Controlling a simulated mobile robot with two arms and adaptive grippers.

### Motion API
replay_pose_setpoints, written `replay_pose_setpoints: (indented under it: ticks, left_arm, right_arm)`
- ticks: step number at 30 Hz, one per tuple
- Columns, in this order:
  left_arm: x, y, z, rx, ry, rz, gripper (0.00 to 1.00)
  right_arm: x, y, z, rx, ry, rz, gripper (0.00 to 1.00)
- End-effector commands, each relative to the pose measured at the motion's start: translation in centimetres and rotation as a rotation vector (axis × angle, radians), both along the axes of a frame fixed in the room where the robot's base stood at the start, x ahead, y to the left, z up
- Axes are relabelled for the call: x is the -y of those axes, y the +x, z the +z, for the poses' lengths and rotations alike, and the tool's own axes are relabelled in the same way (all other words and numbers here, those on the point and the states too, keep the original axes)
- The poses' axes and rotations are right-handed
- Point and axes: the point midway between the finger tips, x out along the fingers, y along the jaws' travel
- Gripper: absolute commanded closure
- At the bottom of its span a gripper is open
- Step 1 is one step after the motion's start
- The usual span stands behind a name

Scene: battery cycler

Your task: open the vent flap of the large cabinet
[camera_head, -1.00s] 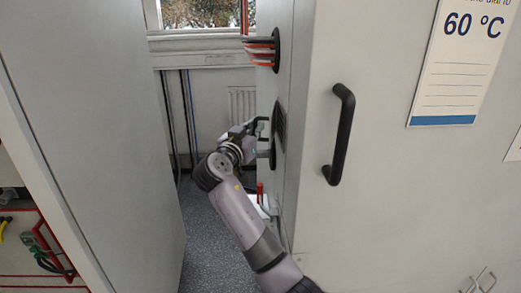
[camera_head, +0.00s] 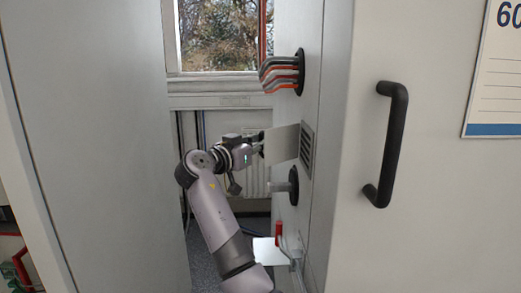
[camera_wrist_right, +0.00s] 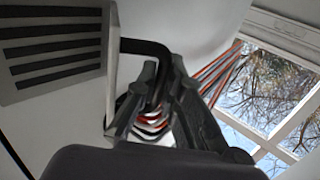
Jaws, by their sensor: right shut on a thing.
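The large cabinet (camera_head: 430,235) fills the right of the head view. On its narrow side is a louvred vent opening (camera_head: 307,147), and its dark slats also show in the wrist view (camera_wrist_right: 55,58). The vent flap (camera_head: 282,144) is a pale panel standing out from that side, swung away from the slats. In the wrist view the flap (camera_wrist_right: 112,65) is seen nearly edge-on, with a black bar handle (camera_wrist_right: 143,46) on it. My right gripper (camera_head: 260,146) is shut on this handle, and its fingers (camera_wrist_right: 166,76) hide part of the bar. My left gripper is out of view.
Grey and orange cables (camera_head: 282,72) enter the cabinet above the vent. A round black port (camera_head: 293,186) with a grey stub and a red-handled valve (camera_head: 279,232) lie below. Another grey cabinet (camera_head: 90,140) bounds the narrow aisle on the left. A window (camera_head: 217,35) is behind.

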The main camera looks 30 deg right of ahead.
Motion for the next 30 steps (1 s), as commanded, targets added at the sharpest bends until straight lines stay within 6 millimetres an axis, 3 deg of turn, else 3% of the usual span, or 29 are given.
replay_pose_setpoints:
  ticks: [17, 18, 27, 30]
  left_arm:
    - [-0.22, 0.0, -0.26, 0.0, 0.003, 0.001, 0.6]
    - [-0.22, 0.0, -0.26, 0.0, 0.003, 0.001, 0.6]
    - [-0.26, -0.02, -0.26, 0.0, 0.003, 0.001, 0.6]
    - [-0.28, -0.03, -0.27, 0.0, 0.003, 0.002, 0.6]
  right_arm:
    - [-0.08, 0.07, 0.02, 0.0, 0.0, 0.004, 1.0]
    - [-0.09, 0.07, 0.02, 0.0, 0.0, 0.004, 0.9]
    - [-0.02, 0.02, 0.0, 0.0, 0.0, 0.002, 0.7]
    - [-0.01, 0.02, -0.01, 0.0, 0.0, 0.002, 0.7]
